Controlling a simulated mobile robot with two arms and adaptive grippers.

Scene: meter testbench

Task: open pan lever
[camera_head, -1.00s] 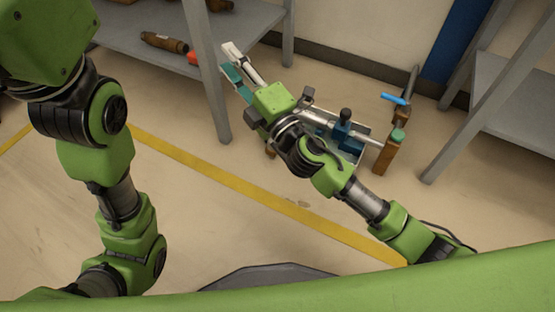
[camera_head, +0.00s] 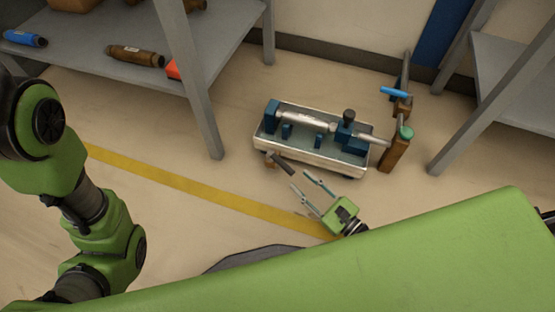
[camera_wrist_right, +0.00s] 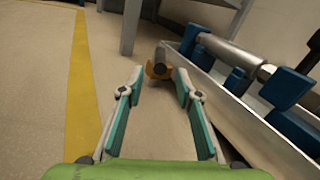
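The test bench pan (camera_head: 310,158) is a pale metal trough on the floor, holding blue supports and a silver meter (camera_head: 305,122). A short dark lever (camera_head: 283,163) with a brown-orange fitting (camera_head: 269,161) sticks out at its front left. In the right wrist view the lever (camera_wrist_right: 161,57) points toward me, beyond the fingertips. My right gripper (camera_head: 300,179) is open and empty in front of the pan, its fingers toward the lever. In the wrist view the lever appears between the fingertips (camera_wrist_right: 159,73), apart from them. My left arm shows at the left; its gripper is outside the picture.
A blue-handled valve (camera_head: 394,92) and a brown post with a green top (camera_head: 394,151) stand right of the pan. Grey shelves (camera_head: 187,62) stand at the left and right. The floor left of the pan, with a yellow line (camera_head: 175,182), is clear.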

